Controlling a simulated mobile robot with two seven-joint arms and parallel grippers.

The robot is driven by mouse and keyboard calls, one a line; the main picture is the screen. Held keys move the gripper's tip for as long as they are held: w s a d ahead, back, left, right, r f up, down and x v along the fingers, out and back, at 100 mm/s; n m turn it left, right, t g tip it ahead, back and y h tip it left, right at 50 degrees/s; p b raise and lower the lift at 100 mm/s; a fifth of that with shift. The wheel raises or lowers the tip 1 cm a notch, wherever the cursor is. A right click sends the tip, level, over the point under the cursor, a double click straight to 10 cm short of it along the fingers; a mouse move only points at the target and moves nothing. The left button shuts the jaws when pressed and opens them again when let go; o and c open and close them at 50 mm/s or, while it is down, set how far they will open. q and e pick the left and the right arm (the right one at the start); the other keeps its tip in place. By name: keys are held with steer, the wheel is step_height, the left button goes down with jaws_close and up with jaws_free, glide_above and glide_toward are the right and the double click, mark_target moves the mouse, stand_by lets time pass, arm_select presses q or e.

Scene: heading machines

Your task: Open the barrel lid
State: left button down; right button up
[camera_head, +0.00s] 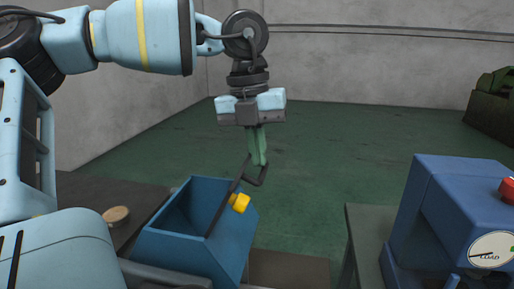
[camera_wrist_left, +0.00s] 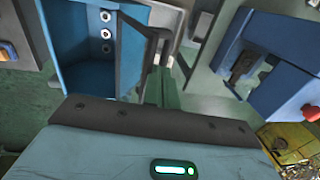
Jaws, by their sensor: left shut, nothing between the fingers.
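A blue open-topped box (camera_head: 180,245), which looks like the barrel, stands at lower centre. It also shows in the left wrist view (camera_wrist_left: 75,50), its inside visible. A thin dark part (camera_head: 224,205) rises steeply at its right side and ends in a dark loop handle (camera_head: 262,181). It looks like the lid seen edge-on, but I cannot be sure. My left gripper (camera_head: 258,161) points down with its green fingers closed and empty, tips right by the loop. The fingers also show in the left wrist view (camera_wrist_left: 160,85). Contact with the loop is unclear. My right gripper is out of view.
A yellow block (camera_head: 239,203) sits by the box's right edge. A round wooden piece (camera_head: 116,215) lies left.

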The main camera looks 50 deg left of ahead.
arm_select(q)
steer(key=shift+s+a+r, duration=0.15)
steer(key=shift+s+a, duration=0.1)
steer(key=shift+s+a+r, duration=0.1)
steer(key=shift+r, duration=1.2)
steer(key=shift+s+a+r, duration=0.15)
steer(key=shift+r, duration=1.15)
steer(key=shift+s+a+r, duration=0.1)
steer(key=shift+r, duration=1.2)
